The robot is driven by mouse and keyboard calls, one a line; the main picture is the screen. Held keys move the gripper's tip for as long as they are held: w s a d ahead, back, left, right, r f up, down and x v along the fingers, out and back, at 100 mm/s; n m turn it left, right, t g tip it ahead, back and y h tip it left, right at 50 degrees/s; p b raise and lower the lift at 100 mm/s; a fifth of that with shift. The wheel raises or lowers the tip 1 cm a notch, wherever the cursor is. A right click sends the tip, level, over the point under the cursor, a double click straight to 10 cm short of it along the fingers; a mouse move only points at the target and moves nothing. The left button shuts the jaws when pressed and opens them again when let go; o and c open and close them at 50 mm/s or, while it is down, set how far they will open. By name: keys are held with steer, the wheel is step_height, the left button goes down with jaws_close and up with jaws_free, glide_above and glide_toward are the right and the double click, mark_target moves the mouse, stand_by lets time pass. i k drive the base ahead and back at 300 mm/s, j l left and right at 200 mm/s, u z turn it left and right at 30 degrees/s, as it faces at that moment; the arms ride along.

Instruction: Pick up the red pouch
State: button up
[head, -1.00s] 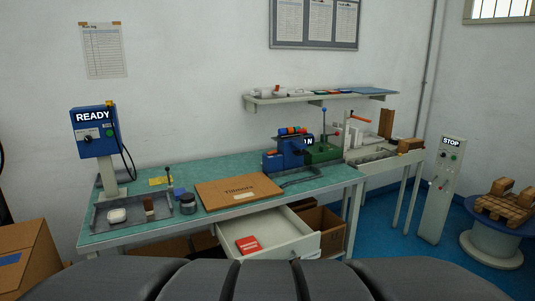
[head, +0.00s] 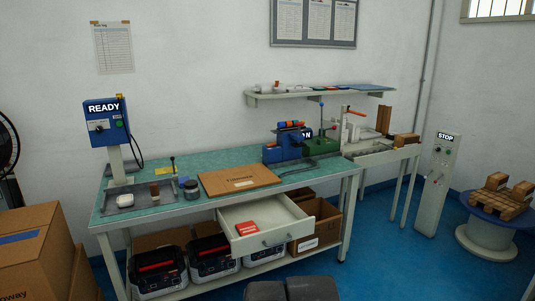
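The red pouch (head: 246,228) lies flat in the open white drawer (head: 280,237) under the green-topped workbench (head: 150,217). It sits at the left part of the drawer floor, near the front panel, and has pale lettering on it. The drawer is pulled out toward me.
A wooden board (head: 240,181), a grey tray (head: 139,196) and a blue machine (head: 285,147) stand on the bench. Black battery-like boxes (head: 158,276) and cardboard boxes (head: 319,222) fill the lower shelf. Cardboard boxes (head: 40,245) stand at left.

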mark_target(249, 227)
steer(key=z, duration=0.1)
steer(key=i+j+u, duration=0.4)
steer(key=i, duration=0.45)
steer(key=i+l+u, duration=0.1)
steer(key=i+u, duration=0.3)
steer(key=i, duration=0.45)
